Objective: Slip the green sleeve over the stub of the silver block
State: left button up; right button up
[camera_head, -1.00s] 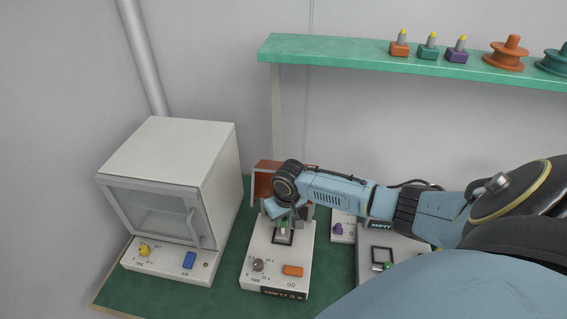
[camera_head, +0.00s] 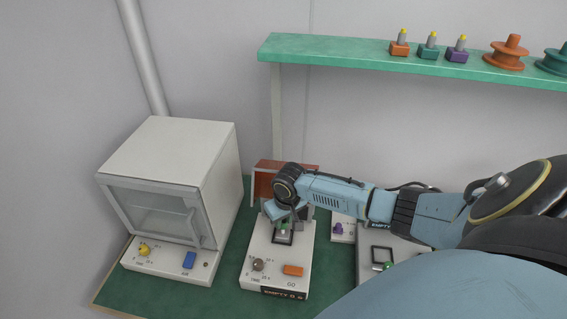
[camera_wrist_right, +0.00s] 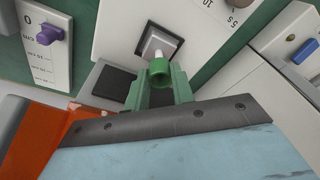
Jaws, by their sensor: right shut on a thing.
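The silver block (camera_wrist_right: 155,47) sits in the dark square frame on the white machine's top, with its pale stub (camera_wrist_right: 158,53) pointing towards the wrist camera. My right gripper (camera_wrist_right: 161,85) is shut on the green sleeve (camera_wrist_right: 160,72), a short ring with a dark opening. In the right wrist view the sleeve lies right by the stub's tip. I cannot tell whether it is around the stub or just short of it. In the head view the right gripper (camera_head: 284,222) points down over the frame, and the sleeve is small and partly hidden. My left gripper is not in view.
The white machine (camera_head: 277,263) has a brown knob and an orange button. A white oven-like cabinet (camera_head: 170,185) stands to its left. Another panel with a purple knob (camera_head: 338,229) is to the right.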

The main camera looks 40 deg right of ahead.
jog(key=shift+f, duration=0.4)
dwell(0.6)
jog(key=o, duration=1.6)
jog(key=shift+r, duration=0.1)
